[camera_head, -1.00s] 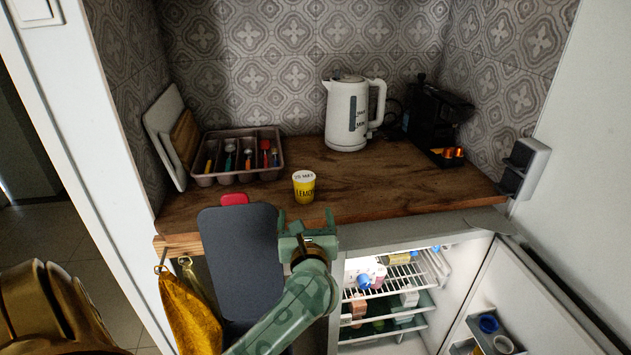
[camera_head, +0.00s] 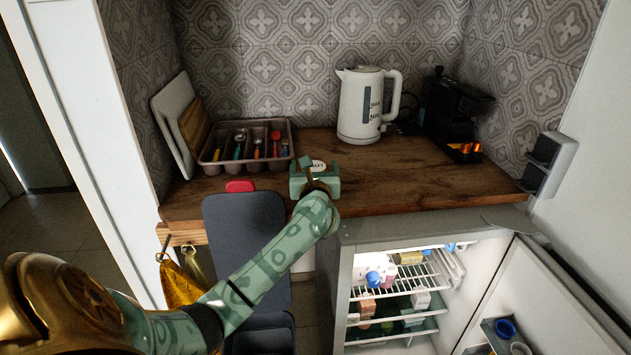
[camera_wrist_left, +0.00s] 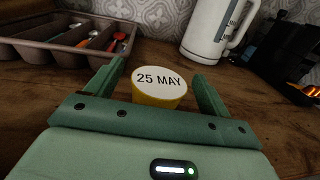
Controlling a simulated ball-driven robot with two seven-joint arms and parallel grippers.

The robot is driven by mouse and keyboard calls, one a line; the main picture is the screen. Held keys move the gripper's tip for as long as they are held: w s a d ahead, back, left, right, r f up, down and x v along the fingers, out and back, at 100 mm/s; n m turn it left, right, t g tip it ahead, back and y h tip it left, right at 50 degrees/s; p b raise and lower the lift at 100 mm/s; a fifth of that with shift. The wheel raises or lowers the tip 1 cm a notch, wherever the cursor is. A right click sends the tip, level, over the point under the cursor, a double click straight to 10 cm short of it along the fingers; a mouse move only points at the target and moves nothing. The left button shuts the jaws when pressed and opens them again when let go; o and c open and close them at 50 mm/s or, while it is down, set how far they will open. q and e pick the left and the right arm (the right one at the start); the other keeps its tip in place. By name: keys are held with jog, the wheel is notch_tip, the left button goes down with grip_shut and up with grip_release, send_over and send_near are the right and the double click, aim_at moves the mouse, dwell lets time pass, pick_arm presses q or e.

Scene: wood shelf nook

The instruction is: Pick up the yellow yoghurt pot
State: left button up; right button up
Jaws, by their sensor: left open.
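The yellow yoghurt pot stands upright on the wooden counter. In the head view only its pale lid (camera_head: 317,166) shows above my gripper, which hides the rest. In the left wrist view the pot (camera_wrist_left: 158,88) has a white lid reading "25 MAY" and a yellow side. My left gripper (camera_head: 315,180) is open at the pot, with its green fingers (camera_wrist_left: 158,92) on either side of it. In the wrist view a gap shows at the right finger; I cannot tell whether the left one touches. My right gripper is not in view.
A cutlery tray (camera_head: 208,168) is at the left, close to the pot. A white kettle (camera_head: 358,112) and a black coffee machine (camera_head: 448,112) stand behind and to the right. The counter (camera_head: 400,180) right of the pot is clear. An open fridge (camera_head: 345,270) is below.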

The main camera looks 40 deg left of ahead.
pick_arm(q)
jog(key=shift+r, duration=0.1)
jog(key=c, duration=1.1)
